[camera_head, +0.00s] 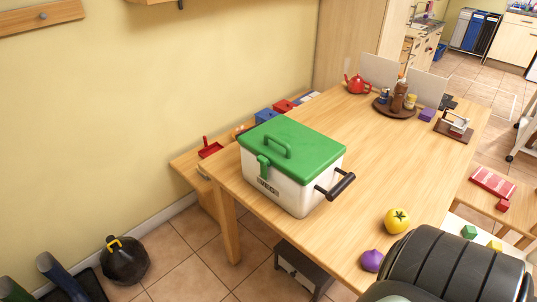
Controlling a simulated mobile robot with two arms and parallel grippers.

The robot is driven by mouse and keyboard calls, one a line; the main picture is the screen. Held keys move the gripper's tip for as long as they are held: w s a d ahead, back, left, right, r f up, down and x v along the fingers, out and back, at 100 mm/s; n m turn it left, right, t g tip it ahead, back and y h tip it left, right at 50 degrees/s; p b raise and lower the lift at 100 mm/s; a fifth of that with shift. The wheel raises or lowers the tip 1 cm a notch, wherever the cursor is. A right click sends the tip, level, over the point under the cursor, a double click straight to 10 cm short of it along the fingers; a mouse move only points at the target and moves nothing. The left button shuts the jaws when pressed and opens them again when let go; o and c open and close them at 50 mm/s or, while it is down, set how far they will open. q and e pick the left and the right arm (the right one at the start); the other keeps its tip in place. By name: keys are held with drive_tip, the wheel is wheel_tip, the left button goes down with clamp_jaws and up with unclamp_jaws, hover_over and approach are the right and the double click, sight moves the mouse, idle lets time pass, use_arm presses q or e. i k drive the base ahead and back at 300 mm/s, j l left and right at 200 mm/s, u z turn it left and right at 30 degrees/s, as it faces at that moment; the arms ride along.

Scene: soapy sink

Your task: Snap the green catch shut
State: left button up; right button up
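A white box (283,193) with a green lid (300,137) stands on the wooden table near its left edge. The lid lies down on the box, and its green handle (273,145) stands up on top. The green catch (263,164) is on the front face, at the lid's edge. It is too small to tell whether it is snapped shut or loose. A black side handle (336,187) sticks out from the box's right end. Neither of my grippers is in view, and nothing touches the box's catch.
A yellow tomato-like item (397,220) and a purple item (372,260) lie on the table (350,150) right of the box. A brown tray (384,106) with bottles and a red teapot (357,85) stand at the back. A large black rounded form (455,268) covers the lower right.

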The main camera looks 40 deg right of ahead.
sight(263, 161)
drive_tip(key=i+j+z, duration=0.1)
drive_tip(key=i+z, duration=0.15)
drive_tip(key=z, duration=0.25)
drive_tip(key=i+j+z, duration=0.25)
drive_tip(key=z, duration=0.25)
drive_tip(key=i+j+z, duration=0.15)
drive_tip(key=z, duration=0.35)
drive_tip(key=i+j+z, duration=0.1)
drive_tip(key=j+z, duration=1.3)
drive_tip(key=i+j, duration=0.05)
drive_tip(key=j, duration=0.05)
